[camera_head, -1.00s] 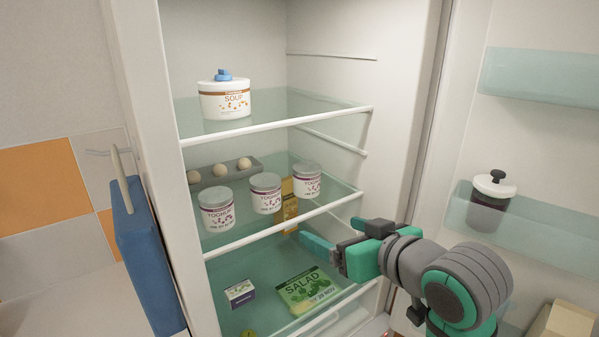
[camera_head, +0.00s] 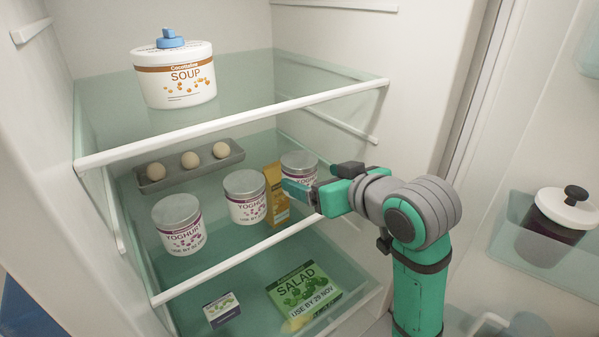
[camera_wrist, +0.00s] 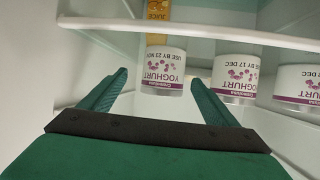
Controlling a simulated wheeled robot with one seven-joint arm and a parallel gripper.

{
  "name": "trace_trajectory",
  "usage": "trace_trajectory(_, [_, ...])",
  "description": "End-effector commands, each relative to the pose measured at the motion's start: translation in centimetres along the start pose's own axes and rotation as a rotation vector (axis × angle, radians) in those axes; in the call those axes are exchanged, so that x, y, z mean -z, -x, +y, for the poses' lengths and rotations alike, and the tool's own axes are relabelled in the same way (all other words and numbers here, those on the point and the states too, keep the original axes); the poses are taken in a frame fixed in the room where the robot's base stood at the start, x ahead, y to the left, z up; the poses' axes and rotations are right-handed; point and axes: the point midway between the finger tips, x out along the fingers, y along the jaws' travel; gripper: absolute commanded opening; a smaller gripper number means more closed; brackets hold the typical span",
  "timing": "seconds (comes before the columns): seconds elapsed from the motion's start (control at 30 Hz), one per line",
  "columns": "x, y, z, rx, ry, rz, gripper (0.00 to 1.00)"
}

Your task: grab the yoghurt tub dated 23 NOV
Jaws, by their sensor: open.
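Three white yoghurt tubs with grey lids stand in a row on the middle fridge shelf. In the wrist view the picture is upside down, and the tub marked USE BY 23 NOV (camera_wrist: 162,72) shows between my open fingers, beyond their tips. It appears to be the right-hand tub (camera_head: 299,166) in the head view, partly hidden by my gripper (camera_head: 300,190). The neighbouring tub (camera_wrist: 236,78) reads USE BY 17 DEC and looks like the middle one (camera_head: 245,198). The third tub (camera_head: 178,226) is at the left; it also shows at the wrist view's right edge (camera_wrist: 298,85).
An egg tray (camera_head: 206,163) is behind. A soup tub (camera_head: 176,75) sits on the shelf above; a salad pack (camera_head: 303,290) and small box (camera_head: 221,309) lie below. The white shelf edge (camera_head: 235,258) runs in front.

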Motion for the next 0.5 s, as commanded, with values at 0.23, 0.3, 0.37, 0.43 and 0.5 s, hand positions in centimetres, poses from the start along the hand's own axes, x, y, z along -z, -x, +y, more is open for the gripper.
trace_trajectory(0.23, [0.1,-1.4,-0.2,0.001,0.001,-0.001,0.82])
trace_trajectory(0.3, [0.2,-1.8,-0.2,0.000,0.001,-0.001,0.82])
trace_trajectory(0.37, [0.3,-2.4,-0.1,-0.004,-0.001,-0.002,0.82])
trace_trajectory(0.43, [0.6,-3.1,-0.1,-0.007,-0.003,-0.002,0.82])
trace_trajectory(0.5, [0.8,-4.0,0.0,-0.012,-0.004,-0.002,0.82])
